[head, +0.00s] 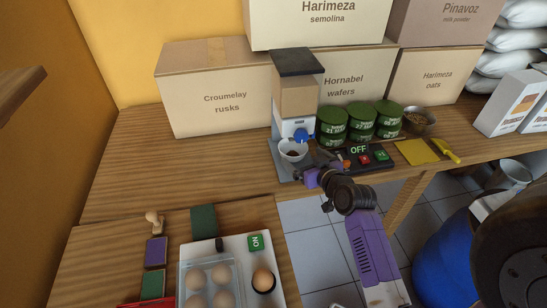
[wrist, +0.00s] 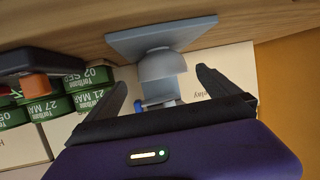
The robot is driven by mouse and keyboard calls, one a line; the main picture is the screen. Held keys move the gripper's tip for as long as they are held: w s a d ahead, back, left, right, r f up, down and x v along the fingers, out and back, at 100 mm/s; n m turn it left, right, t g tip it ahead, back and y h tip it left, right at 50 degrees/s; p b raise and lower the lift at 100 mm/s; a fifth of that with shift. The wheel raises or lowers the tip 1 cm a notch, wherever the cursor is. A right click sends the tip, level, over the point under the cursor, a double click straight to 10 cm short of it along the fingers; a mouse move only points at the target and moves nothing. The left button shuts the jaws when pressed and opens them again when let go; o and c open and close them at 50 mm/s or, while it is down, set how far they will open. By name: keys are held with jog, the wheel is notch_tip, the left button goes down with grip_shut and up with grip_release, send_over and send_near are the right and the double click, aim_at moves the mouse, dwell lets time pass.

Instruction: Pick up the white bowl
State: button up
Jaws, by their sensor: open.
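The white bowl (head: 291,155) stands on the grey base plate (head: 280,165) of a dispenser machine, under its blue-marked spout, in the head view. Its inside looks dark at the middle. In the wrist view, which is upside down, the bowl (wrist: 162,66) shows pale grey against the base plate (wrist: 160,38), between and just beyond my fingers. My gripper (wrist: 161,83) is open and empty, with one finger to each side of the bowl's line and apart from it. In the head view my gripper (head: 306,169) is just right of and in front of the bowl, partly hidden by its own wrist.
The dispenser (head: 297,98) rises directly over the bowl. Green tins (head: 332,125) and a switch box (head: 370,157) marked OFF stand close on the right. Cardboard boxes (head: 219,88) line the back. The wooden counter (head: 185,160) is clear to the left.

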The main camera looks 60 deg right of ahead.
aim_at(288, 144)
jog(key=x, duration=0.7)
jog(key=shift+w+d+r+p, duration=0.1)
jog(key=shift+w+p, duration=0.25)
jog(key=shift+p, duration=0.05)
jog(key=c, duration=1.3)
jog(key=shift+r, duration=0.1)
